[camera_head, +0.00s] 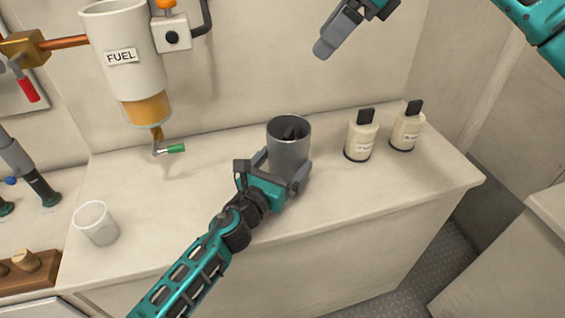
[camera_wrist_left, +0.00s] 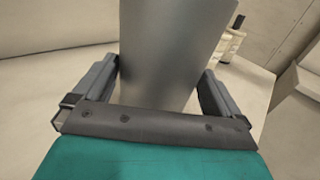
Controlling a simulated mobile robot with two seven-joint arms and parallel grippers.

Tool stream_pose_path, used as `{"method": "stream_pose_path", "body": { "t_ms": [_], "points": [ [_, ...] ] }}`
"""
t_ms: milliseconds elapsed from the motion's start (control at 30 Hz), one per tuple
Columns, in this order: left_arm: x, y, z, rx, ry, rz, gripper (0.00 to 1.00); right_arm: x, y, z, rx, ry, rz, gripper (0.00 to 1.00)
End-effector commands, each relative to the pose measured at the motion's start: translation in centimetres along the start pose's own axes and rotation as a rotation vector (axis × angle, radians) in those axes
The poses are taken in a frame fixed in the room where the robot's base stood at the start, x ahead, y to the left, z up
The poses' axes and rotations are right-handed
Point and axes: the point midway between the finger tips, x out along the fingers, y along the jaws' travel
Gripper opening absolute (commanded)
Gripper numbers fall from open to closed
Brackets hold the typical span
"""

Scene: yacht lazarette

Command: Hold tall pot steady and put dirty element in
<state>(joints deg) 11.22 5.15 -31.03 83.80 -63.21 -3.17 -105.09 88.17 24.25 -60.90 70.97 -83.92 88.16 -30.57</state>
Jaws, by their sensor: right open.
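The tall pot (camera_head: 288,152) is a grey metal cylinder standing upright on the white counter. A dark object (camera_head: 290,132) shows inside its mouth; it may be the dirty element, but little of it is visible. My left gripper (camera_head: 282,172) is shut around the pot's lower part, one finger on each side. The left wrist view shows the pot wall (camera_wrist_left: 165,55) between the two fingers (camera_wrist_left: 160,85). My right gripper (camera_head: 338,35) is open, raised above and behind the pot to its right, with nothing seen in it; it is partly cut off by the top edge.
Two cream bottles with black tops (camera_head: 361,138) (camera_head: 406,128) stand right of the pot. A fuel filter housing (camera_head: 125,60) with a green-handled drain tap (camera_head: 170,149) hangs at the left. A white cup (camera_head: 96,224) stands at the counter's left. The counter (camera_head: 200,190) between is clear.

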Motion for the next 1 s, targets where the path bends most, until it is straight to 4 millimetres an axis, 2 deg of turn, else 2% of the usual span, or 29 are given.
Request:
{"method": "stream_pose_path", "body": {
  "t_ms": [233,367,467,800,1000],
  "points": [
    [-0.1,0.0,0.0,0.001,0.0,0.0,1.0,0.0,0.0,0.0,0.0,0.0,0.0,0.73],
    [-0.9,0.1,-0.1,0.003,0.002,0.001,1.0,0.0,0.0,0.0,0.0,0.0,0.0,0.73],
    [-2.2,0.0,-0.1,0.003,0.001,-0.001,1.0,0.0,0.0,0.0,0.0,0.0,0.0,0.73],
    [-9.3,0.0,-0.1,-0.001,0.003,0.0,1.0,0.0,0.0,0.0,0.0,0.0,0.0,0.73],
    [-11.4,0.0,-0.1,-0.001,0.001,0.0,1.0,0.0,0.0,0.0,0.0,0.0,0.0,0.73]
  ]
}}
